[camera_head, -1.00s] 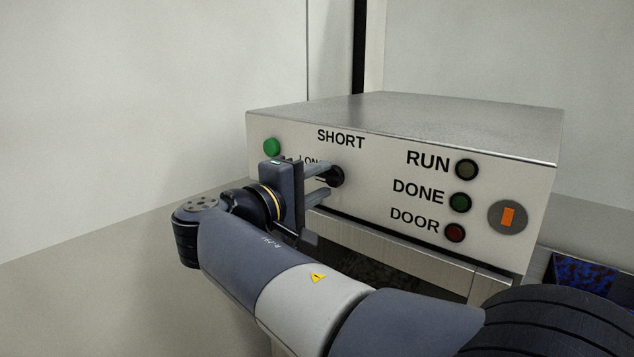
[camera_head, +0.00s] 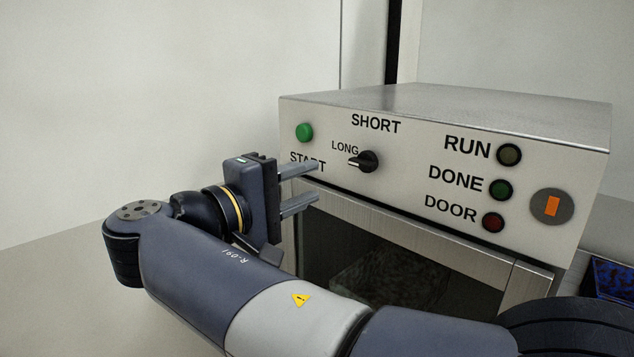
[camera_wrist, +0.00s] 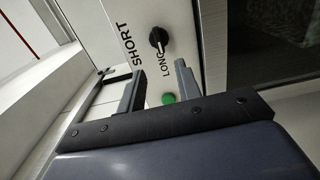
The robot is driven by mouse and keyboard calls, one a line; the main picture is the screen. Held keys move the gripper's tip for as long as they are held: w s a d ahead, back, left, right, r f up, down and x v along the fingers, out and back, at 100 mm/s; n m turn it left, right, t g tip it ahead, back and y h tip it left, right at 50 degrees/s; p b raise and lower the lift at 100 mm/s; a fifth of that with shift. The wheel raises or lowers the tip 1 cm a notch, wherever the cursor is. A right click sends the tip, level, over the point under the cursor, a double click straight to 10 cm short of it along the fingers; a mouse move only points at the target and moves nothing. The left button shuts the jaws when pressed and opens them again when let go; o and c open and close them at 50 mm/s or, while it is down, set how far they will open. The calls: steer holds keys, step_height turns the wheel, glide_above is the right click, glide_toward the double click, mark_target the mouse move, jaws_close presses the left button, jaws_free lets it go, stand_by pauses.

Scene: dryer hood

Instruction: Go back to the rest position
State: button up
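My gripper (camera_head: 312,188) is open and empty in the head view, just left of and below the dial, apart from the panel as far as I can tell. The black dial (camera_head: 369,161) on the dryer hood's front panel (camera_head: 420,158) has its white mark pointing left, below the word LONG. The dial also shows in the wrist view (camera_wrist: 158,40), beyond my two spread fingers (camera_wrist: 158,82). The green start button (camera_head: 304,132) sits at the panel's left end; it also shows in the wrist view (camera_wrist: 168,98), between the fingers.
The RUN (camera_head: 508,154), DONE (camera_head: 500,190) and DOOR (camera_head: 493,222) lamps look unlit. A round grey disc with an orange mark (camera_head: 552,206) is at the right. Below the panel is a dark window (camera_head: 400,265). A blue speckled bin (camera_head: 612,275) stands far right. Room left of my gripper is clear.

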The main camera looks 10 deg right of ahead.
mark_target(356, 164)
steer(key=shift+a, duration=0.1)
stand_by(0.3)
steer(key=p+x, duration=0.2)
steer(key=x, duration=0.8)
steer(key=shift+w+d, duration=0.15)
steer(key=shift+d, duration=0.2)
